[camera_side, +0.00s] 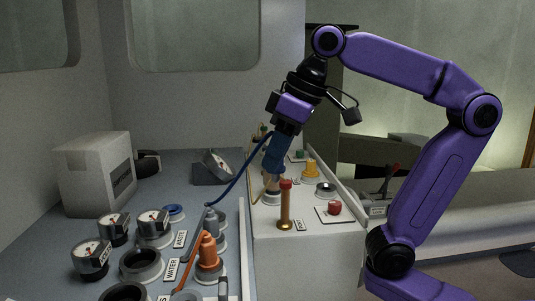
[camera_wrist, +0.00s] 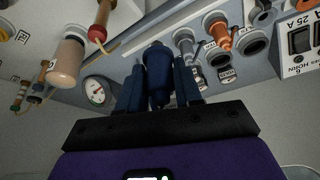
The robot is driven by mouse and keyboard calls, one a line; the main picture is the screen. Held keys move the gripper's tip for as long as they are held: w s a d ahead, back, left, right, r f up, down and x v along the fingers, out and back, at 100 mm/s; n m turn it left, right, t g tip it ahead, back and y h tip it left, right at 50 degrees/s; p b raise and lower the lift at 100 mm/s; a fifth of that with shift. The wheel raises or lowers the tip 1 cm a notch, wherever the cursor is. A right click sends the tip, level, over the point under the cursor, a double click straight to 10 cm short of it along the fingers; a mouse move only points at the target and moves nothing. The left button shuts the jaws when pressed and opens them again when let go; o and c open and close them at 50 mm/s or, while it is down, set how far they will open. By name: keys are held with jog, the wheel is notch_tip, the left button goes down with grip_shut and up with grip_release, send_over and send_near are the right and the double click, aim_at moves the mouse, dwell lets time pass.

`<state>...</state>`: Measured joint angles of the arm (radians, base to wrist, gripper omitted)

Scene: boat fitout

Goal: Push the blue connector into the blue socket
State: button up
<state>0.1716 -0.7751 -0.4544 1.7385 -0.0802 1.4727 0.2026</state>
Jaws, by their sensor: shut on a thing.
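My gripper (camera_side: 275,152) is shut on the blue connector (camera_side: 272,162) and holds it tilted, tip downward. In the wrist view the blue connector (camera_wrist: 157,75) sits between the two dark fingers of my gripper (camera_wrist: 157,82). A blue cable (camera_side: 238,177) runs from it down to the left. A blue ring (camera_side: 173,210), which looks like the blue socket, lies on the blue-grey panel left of the gripper in the side view. The connector is apart from this ring. I cannot make out the blue ring in the wrist view.
An orange connector (camera_side: 208,250) and a grey connector (camera_wrist: 185,40) stand on the panel. Several gauges (camera_side: 112,229) and dark-holed sockets (camera_side: 141,264) surround them. A white box (camera_side: 96,172) stands left.

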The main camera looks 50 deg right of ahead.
jog(key=w+a+f, duration=0.2)
jog(key=w+a, duration=0.1)
jog(key=w, duration=0.5)
jog(key=w+a+f, duration=0.2)
jog(key=w, duration=0.6)
jog(key=w+a+f, duration=0.2)
jog(key=w+a, duration=0.1)
jog(key=w, duration=0.5)
jog(key=shift+s+f, duration=0.15)
jog(key=shift+f, duration=1.5)
jog(key=shift+s+f, duration=0.15)
jog(key=shift+f, duration=1.45)
jog(key=shift+f, duration=0.15)
jog(key=o, duration=1.1)
